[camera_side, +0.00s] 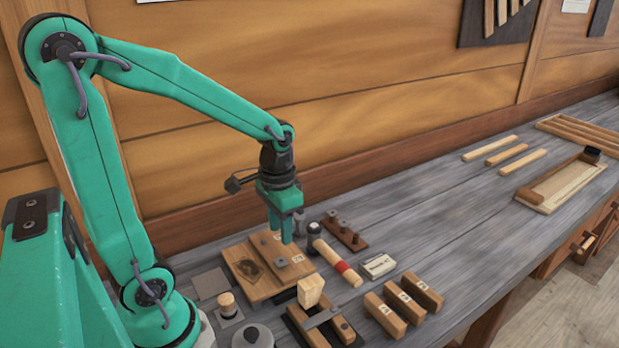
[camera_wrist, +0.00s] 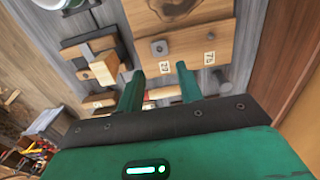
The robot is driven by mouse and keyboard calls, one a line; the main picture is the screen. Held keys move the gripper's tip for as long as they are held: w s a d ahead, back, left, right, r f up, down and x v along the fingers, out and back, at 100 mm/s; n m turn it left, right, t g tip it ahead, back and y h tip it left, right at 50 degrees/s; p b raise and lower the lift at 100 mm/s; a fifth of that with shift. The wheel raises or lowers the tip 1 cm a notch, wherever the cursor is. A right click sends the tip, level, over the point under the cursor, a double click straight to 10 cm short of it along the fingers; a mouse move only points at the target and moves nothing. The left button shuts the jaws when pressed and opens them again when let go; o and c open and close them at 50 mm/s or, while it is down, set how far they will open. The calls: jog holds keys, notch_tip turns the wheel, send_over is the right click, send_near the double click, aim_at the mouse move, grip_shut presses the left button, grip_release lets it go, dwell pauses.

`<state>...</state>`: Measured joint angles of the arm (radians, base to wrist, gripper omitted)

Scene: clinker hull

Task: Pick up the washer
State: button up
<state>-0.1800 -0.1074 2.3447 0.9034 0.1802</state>
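A small grey piece that looks like the washer (camera_wrist: 159,47) lies on a wooden board (camera_wrist: 195,42) in the wrist view, just beyond my fingertips. In the side view the grey piece (camera_side: 281,262) lies on the board (camera_side: 262,290), below my gripper. My gripper (camera_side: 281,238) hangs over the back part of the board, pointing down. In the wrist view my gripper (camera_wrist: 160,70) shows two green fingers well apart with nothing between them. The gap between the fingertips and the board is hard to judge.
A mallet (camera_side: 338,262) with a red band lies right of the board. A pale wooden block (camera_side: 311,290) stands in front. Several labelled wooden blocks (camera_side: 405,297) lie further right. A dark rack with pegs (camera_side: 345,230) is behind the mallet.

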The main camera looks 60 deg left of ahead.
send_near(344, 223)
jog(key=shift+f, duration=3.65)
jog(key=shift+f, duration=0.25)
jog(key=c, duration=0.7)
